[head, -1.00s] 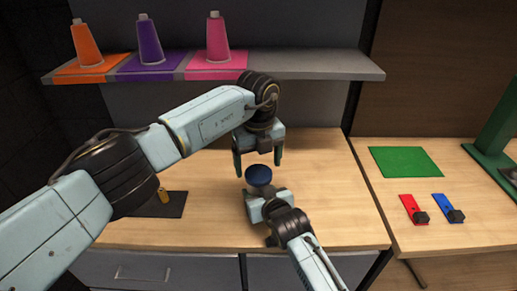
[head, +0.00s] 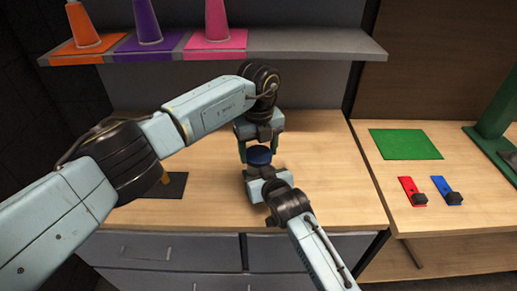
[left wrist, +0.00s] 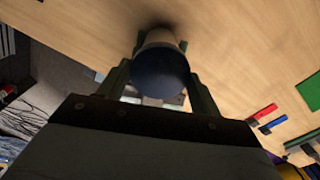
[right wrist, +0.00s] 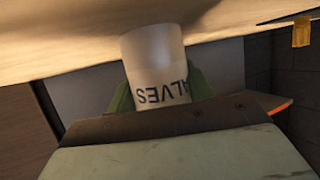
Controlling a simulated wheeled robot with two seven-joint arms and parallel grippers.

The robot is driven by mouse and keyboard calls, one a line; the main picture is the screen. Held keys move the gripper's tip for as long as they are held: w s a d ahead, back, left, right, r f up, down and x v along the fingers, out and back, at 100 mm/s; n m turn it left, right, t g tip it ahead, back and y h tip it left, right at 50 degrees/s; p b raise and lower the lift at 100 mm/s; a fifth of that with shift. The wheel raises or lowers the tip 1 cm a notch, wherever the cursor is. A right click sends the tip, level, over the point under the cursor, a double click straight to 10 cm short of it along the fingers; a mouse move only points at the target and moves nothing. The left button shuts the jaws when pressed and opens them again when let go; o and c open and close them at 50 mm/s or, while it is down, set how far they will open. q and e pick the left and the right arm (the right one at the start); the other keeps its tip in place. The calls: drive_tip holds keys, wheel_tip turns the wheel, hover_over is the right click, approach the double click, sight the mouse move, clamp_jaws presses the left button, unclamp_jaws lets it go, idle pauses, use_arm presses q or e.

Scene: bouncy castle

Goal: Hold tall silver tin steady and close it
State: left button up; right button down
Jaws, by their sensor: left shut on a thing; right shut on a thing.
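The tall silver tin stands upright on the wooden worktop. Its dark blue lid (head: 259,156) is on top and shows round in the left wrist view (left wrist: 160,75). My left gripper (head: 259,150) reaches down from above, its fingers shut on the lid. My right gripper (head: 264,180) comes in low from the front and is shut on the tin's body (right wrist: 156,62), which looks pale with dark upside-down lettering in the right wrist view. In the head view the body is mostly hidden by my right gripper. Whether the lid is fully seated I cannot tell.
Orange (head: 83,25), purple (head: 142,22) and pink (head: 217,22) cones stand on matching mats on the shelf above. A dark mat (head: 172,188) lies left, partly behind my left arm. A green mat (head: 405,144), red tag (head: 411,190) and blue tag (head: 446,190) lie right.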

use_arm(q)
drive_tip(key=m, duration=0.5)
drive_tip(key=shift+m, duration=0.3)
drive_tip(key=m, duration=0.4)
drive_tip(key=o, duration=1.1)
drive_tip(key=shift+r, duration=2.25)
